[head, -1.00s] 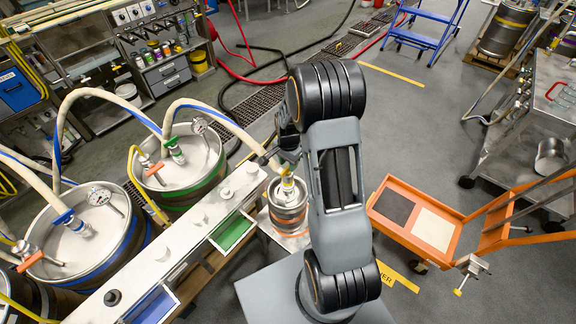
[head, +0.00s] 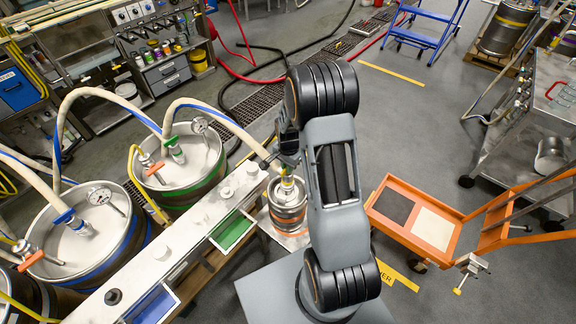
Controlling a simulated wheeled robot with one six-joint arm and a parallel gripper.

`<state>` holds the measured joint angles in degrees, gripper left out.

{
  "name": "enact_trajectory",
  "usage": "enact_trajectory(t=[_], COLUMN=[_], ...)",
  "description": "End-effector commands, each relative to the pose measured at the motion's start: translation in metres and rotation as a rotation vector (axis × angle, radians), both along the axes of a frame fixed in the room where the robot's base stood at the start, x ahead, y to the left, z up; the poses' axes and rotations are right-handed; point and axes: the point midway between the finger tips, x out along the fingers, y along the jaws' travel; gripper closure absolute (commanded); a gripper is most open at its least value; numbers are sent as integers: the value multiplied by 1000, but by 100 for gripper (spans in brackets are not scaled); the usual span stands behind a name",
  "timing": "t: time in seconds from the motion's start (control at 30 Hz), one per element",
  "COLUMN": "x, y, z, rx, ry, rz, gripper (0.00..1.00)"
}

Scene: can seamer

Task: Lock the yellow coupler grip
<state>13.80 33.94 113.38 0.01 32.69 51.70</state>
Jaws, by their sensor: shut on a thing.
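The small steel keg (head: 288,212) stands on a low stand just left of my arm. Its coupler has a yellow part (head: 287,187) on top, where the pale hose comes down. My gripper (head: 283,163) is at this coupler, partly hidden behind my own arm. It is shut on the yellow coupler grip, though its fingertips and the grip's exact angle are hard to make out.
Two large kegs (head: 182,160) with orange-handled couplers, gauges and hoses stand at the left. A pale rail bench (head: 165,245) with green and blue trays lies between. An orange cart (head: 395,235) stands at the right.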

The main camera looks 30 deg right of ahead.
Motion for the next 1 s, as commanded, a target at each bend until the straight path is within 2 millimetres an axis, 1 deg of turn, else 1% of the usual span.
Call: enact_trajectory(t=[0.27, 0.47, 1.0], x=[0, 0, -2], y=[0, 0, -1], z=[0, -1, -1], rx=[0, -1, 0], ry=[0, -1, -2], rz=[-6, -70, -500], gripper=[100, 100, 100])
